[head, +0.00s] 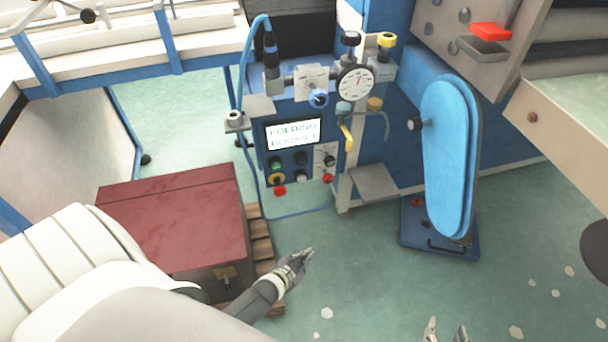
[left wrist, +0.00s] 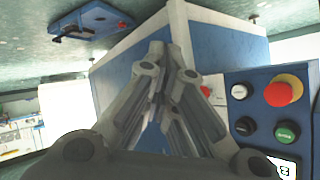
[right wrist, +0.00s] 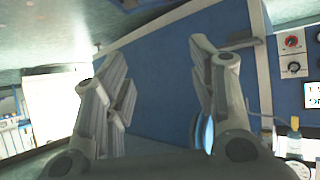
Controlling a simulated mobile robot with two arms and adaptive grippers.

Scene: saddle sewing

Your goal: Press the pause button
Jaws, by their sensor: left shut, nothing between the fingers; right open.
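The control panel under the lit screen (head: 293,134) has a green button (head: 276,165), a black button (head: 299,158), a white button (head: 301,176) and a red mushroom button (head: 280,190) on a yellow base. No pause label is readable. The left wrist view shows them upside down: red mushroom (left wrist: 283,91), white (left wrist: 239,91), black (left wrist: 245,125), green (left wrist: 287,131). My left gripper (head: 308,252) is shut and empty, in front of and below the panel, apart from the buttons. My right gripper (head: 447,329) is open and empty at the bottom edge of the head view.
A dark red box (head: 172,215) on a wooden pallet (head: 262,245) stands left of my left gripper. A blue padded arm (head: 447,150) rises from a blue pedal base (head: 440,229) at right. A dial gauge (head: 356,83) sits above the panel. Floor between is clear.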

